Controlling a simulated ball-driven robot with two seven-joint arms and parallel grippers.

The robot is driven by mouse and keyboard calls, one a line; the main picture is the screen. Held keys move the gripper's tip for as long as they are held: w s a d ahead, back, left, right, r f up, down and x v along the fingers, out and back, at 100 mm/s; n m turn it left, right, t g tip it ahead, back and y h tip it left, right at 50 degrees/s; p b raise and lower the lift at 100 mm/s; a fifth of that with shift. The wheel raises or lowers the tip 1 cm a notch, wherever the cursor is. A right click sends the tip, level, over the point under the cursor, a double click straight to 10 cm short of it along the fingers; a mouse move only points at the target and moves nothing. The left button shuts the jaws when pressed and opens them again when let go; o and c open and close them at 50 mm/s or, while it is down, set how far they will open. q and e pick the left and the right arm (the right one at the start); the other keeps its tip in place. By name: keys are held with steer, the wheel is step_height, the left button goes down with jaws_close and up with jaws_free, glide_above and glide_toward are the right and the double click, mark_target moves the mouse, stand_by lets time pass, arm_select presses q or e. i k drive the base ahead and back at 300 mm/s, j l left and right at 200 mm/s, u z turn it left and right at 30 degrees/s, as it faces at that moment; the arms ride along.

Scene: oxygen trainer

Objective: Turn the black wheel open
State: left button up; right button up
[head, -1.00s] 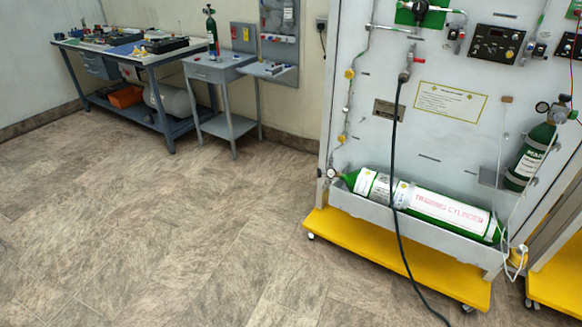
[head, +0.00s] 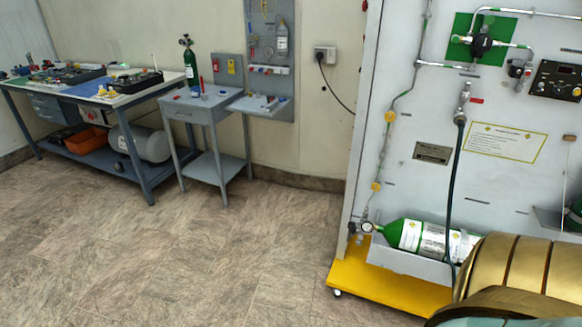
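The trainer panel (head: 420,110) stands at the right of the head view. A round black wheel (head: 481,44) sits on a green plate near its top, joined to metal piping. A smaller dark valve (head: 516,69) is on the pipe to the right and below it. I cannot tell from this view how far the wheel is turned. A gold rounded part of my own arm fills the lower right corner and hides part of the cylinder and base. No gripper fingers show in view.
A green and white cylinder (head: 425,238) lies in the panel's bottom tray, above a yellow wheeled base (head: 375,292). A black hose (head: 455,180) hangs down the panel. A workbench (head: 85,95) and small grey table (head: 195,108) stand left. The floor (head: 230,260) between is clear.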

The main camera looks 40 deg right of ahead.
mark_target(352, 228)
steer(key=i+j, duration=0.15)
steer(key=i, duration=1)
steer(key=i+z, duration=0.4)
steer(key=i+j+z, duration=0.15)
steer(key=z, duration=0.25)
steer(key=i+j+z, duration=0.2)
steer(key=z, duration=0.2)
steer(key=i, duration=0.1)
